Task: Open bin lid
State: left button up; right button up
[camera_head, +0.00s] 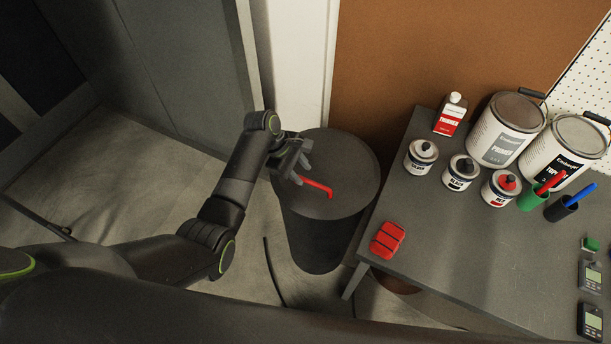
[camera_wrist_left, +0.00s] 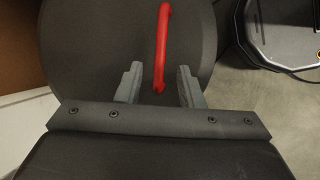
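The bin (camera_head: 315,232) is a dark grey cylinder standing on the floor to the left of the table. Its round lid (camera_head: 345,165) lies flat on top and looks closed. A red bar handle (camera_head: 318,187) sits on the lid. My left gripper (camera_head: 300,175) is over the lid at the handle's left end. In the left wrist view the two fingers (camera_wrist_left: 160,88) are apart, with the red handle (camera_wrist_left: 162,45) between them and a gap on each side. The lid (camera_wrist_left: 95,45) fills much of that view. My right gripper is in neither view.
A grey table (camera_head: 440,225) stands close to the bin's right side. It holds a red block (camera_head: 387,240), small paint cans (camera_head: 420,157), large cans (camera_head: 505,130) and a thinner bottle (camera_head: 450,115). A white post (camera_head: 300,65) and brown panel (camera_head: 400,60) stand behind the bin.

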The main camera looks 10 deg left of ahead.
aim_at(309, 181)
pick_arm(q)
jog(key=shift+x, duration=1.65)
grip_shut()
